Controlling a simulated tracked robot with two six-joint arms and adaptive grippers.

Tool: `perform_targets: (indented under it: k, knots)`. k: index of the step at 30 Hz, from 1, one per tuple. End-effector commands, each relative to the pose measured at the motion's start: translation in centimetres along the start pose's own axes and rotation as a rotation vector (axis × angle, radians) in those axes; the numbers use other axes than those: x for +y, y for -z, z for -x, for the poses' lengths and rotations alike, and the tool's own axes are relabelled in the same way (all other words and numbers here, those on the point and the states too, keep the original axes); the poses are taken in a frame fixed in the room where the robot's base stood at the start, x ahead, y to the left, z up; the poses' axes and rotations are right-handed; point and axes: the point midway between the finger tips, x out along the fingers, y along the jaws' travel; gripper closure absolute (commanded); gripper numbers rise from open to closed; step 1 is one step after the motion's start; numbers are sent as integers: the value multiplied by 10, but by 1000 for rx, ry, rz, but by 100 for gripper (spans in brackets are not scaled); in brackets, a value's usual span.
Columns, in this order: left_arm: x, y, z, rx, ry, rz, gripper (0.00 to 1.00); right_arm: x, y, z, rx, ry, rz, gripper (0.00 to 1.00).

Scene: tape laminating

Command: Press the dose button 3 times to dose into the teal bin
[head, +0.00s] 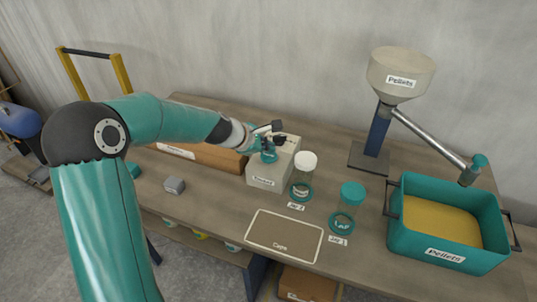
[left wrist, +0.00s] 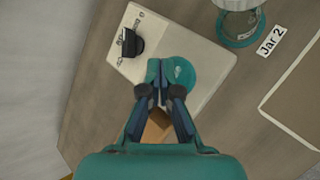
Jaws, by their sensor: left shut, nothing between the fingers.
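A pale box (head: 262,174) stands on the bench, with a round teal button (left wrist: 184,76) on its top. A black knob (left wrist: 130,43) sits beside the button. My left gripper (left wrist: 160,72) is shut and empty, its tips at the button and covering part of it in the left wrist view. I cannot tell whether they touch or press it. In the head view the gripper (head: 270,148) is over the box. The teal bin (head: 408,242) at the right holds yellow pellets (head: 435,222). My right gripper is not in view.
A pellet hopper (head: 402,68) stands at the back right; its tube (head: 425,133) slopes to a nozzle (head: 469,175) above the bin. A white-lidded jar (head: 306,161) and a teal-lidded jar (head: 352,194) stand between box and bin.

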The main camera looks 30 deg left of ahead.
Motion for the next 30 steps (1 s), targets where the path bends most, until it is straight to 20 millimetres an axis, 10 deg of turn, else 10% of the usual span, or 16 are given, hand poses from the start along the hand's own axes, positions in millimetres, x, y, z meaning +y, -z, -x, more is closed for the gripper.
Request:
perform_targets:
  k: [15, 30]
  knots:
    - [25, -24, 34, 0, -1, 0, 100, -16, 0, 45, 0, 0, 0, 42]
    - [25, -25, 35, 0, -1, 0, 100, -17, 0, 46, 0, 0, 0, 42]
